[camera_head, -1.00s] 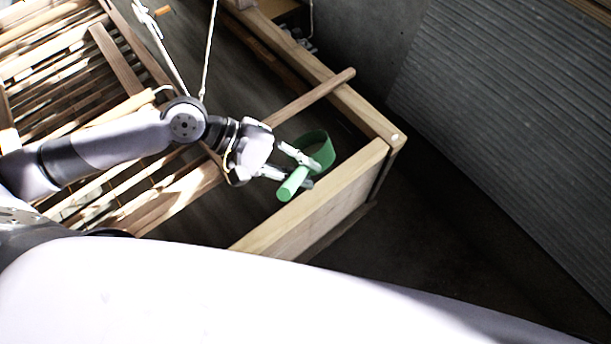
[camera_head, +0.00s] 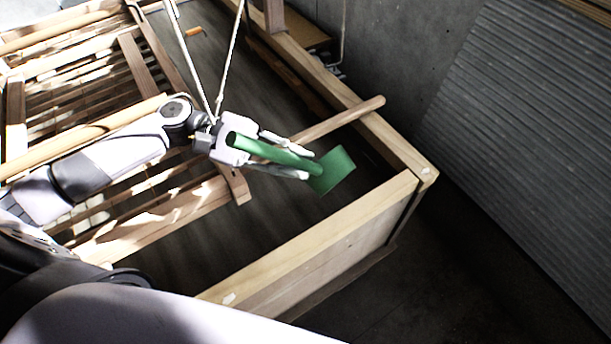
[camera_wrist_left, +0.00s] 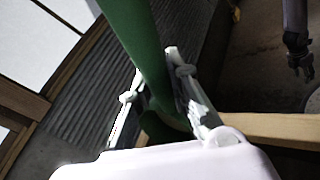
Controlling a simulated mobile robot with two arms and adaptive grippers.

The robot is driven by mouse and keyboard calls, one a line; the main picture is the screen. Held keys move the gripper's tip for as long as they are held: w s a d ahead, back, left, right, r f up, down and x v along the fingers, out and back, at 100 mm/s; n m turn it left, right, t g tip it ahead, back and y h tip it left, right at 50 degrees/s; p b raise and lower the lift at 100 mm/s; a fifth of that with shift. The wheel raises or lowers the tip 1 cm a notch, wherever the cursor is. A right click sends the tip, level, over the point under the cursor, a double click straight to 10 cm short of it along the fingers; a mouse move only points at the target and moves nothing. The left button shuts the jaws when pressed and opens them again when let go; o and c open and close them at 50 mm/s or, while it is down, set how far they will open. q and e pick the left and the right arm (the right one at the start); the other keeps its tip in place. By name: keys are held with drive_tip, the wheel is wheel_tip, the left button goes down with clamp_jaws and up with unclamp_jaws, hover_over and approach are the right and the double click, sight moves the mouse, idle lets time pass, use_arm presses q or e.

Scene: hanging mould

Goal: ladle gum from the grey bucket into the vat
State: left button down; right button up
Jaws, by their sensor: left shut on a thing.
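The green ladle (camera_head: 336,170) is in my left gripper (camera_head: 300,158), which is shut on its handle. The ladle is over the right corner of the wooden vat (camera_head: 335,230), with its cup tilted so that its outer side shows; I cannot see into the cup. In the left wrist view the green handle (camera_wrist_left: 140,40) runs up between the fingers (camera_wrist_left: 160,90). The vat holds dark, streaked liquid. My right gripper (camera_wrist_left: 299,65) shows small at the upper right of the left wrist view. The grey bucket cannot be made out for sure; a grey curved edge (camera_wrist_left: 314,102) shows at that view's right side.
A wooden bar (camera_head: 350,117) crosses the vat's far rim close to the ladle. A slatted wooden frame (camera_head: 85,90) lies over the vat's left part, with cords (camera_head: 228,65) hanging above. A corrugated wall (camera_head: 540,130) stands at the right; dark floor lies between.

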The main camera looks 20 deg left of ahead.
use_arm(q)
drive_tip(key=shift+w+a+f+n+h+b, duration=0.2)
drive_tip(key=shift+w+a+h+b, duration=0.1)
drive_tip(key=shift+a+h, duration=0.1)
drive_tip(key=shift+w+a+f+n+h+b, duration=0.1)
drive_tip(key=shift+w+a+f+h+b, duration=0.05)
drive_tip(key=shift+a+h+b, duration=0.2)
drive_tip(key=shift+w+a+f+n+h+b, duration=0.15)
drive_tip(key=shift+w+a+n+h+b, duration=0.1)
drive_tip(key=shift+a+h+b, duration=0.2)
drive_tip(key=shift+w+a+f+n+h+b, duration=0.15)
drive_tip(key=shift+w+a+n+h+b, duration=0.2)
drive_tip(key=shift+a, duration=0.2)
drive_tip(key=shift+w+a+f+n+h+b, duration=0.15)
drive_tip(key=shift+a+n+h+b, duration=0.05)
drive_tip(key=shift+a+h+b, duration=0.25)
